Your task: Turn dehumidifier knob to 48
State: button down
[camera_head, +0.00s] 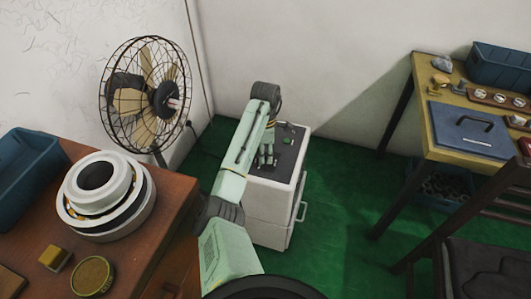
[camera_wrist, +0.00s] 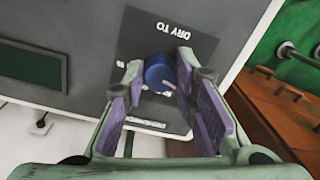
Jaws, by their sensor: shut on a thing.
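The dehumidifier (camera_head: 266,211) is a white cabinet with a dark top panel, standing on the green floor. In the wrist view its dial plate (camera_wrist: 137,38) is dark and reads "DRY TO". The blue round knob (camera_wrist: 158,72) sits on that plate, with a pale mark on its lower part. My gripper (camera_wrist: 160,72) has its fingers on either side of the knob and is shut on it. In the head view my gripper (camera_head: 267,158) reaches down to the top panel, and the knob is hidden there. The fingers cover much of the scale, so I cannot read the setting.
A wire fan (camera_head: 146,95) and a wooden table (camera_head: 150,258) with white bearing rings (camera_head: 107,195) stand left. A workbench (camera_head: 430,125) and a dark chair (camera_head: 485,265) stand right.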

jog(key=shift+d+r+p, duration=0.1)
jog(key=shift+p, duration=0.45)
jog(key=shift+s+r+m+p, duration=0.1)
jog(key=shift+m+p, duration=0.6)
jog(key=shift+p, duration=0.25)
jog(key=shift+m+p, duration=0.7)
jog(key=shift+p, duration=0.15)
jog(key=m, duration=0.2)
jog(key=shift+f+m+p, duration=0.3)
jog(key=shift+m, duration=0.1)
jog(key=m, duration=0.2)
jog(key=shift+m, duration=0.3)
jog(key=m, duration=1.1)
jog(key=shift+s, duration=0.1)
jog(key=shift+m, duration=0.4)
